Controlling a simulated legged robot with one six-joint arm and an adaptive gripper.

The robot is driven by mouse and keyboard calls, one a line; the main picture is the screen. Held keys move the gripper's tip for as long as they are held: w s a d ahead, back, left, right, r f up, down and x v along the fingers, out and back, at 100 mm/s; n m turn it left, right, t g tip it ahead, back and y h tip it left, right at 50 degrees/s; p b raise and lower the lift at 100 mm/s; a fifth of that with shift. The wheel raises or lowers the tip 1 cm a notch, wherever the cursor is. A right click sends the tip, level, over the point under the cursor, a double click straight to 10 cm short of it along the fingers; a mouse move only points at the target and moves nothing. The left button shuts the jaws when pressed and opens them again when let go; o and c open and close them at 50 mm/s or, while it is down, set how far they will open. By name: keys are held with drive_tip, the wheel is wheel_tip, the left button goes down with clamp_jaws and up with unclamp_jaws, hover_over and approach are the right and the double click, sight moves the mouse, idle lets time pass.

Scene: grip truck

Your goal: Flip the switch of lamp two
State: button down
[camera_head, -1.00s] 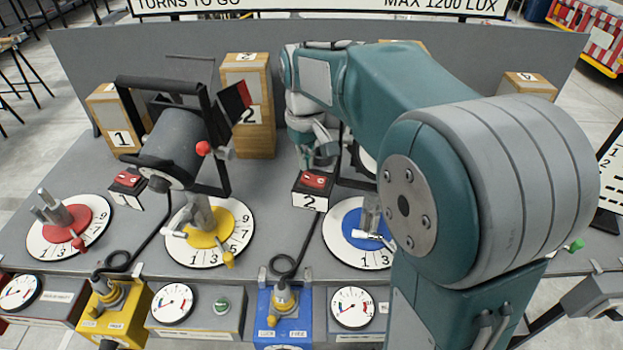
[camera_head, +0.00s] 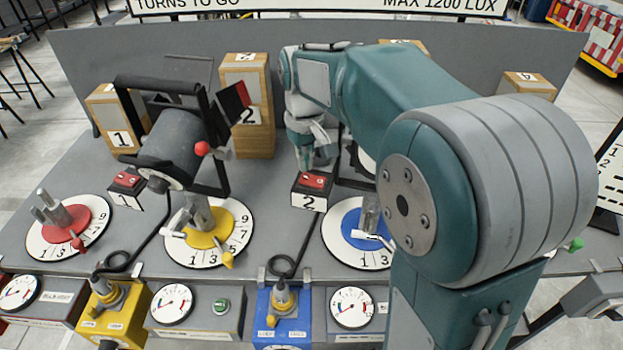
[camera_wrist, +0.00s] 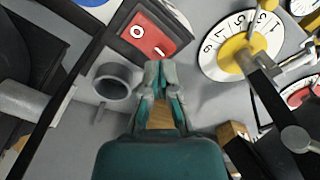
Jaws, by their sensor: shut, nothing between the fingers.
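The switch of lamp two is a red rocker (camera_head: 314,180) on a black box marked 2 (camera_head: 309,200), in the middle of the bench. In the wrist view the rocker (camera_wrist: 149,34) shows its 0 and 1 marks. My gripper (camera_head: 309,163) is just behind the box in the head view, pointing down. In the wrist view my gripper (camera_wrist: 160,68) is shut and empty, its tips near the rocker's 1 end. I cannot tell whether they touch it. The lamp behind my arm is mostly hidden.
A lamp (camera_head: 170,145) with a black frame stands left, near a switch box marked 1 (camera_head: 127,187). A yellow dial (camera_head: 209,231) and a blue dial (camera_head: 355,230) flank the box in front. A wooden block marked 2 (camera_head: 248,105) stands behind. A grey tube (camera_wrist: 113,83) lies beside my fingers.

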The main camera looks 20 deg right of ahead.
sight(305, 177)
drive_tip(key=shift+f, duration=1.2)
idle(0.6)
drive_tip(key=shift+r, duration=3.55)
drive_tip(key=shift+s, duration=0.15)
drive_tip(key=s+f+m+t, duration=0.1)
drive_tip(key=s+t, duration=0.1)
drive_tip(key=s, duration=0.8)
drive_tip(key=s+f+m+t, duration=0.1)
drive_tip(key=s+f+t, duration=0.1)
drive_tip(key=s, duration=0.8)
drive_tip(key=shift+s+f+t, duration=0.25)
drive_tip(key=shift+s+t, duration=0.1)
drive_tip(key=shift+t, duration=0.45)
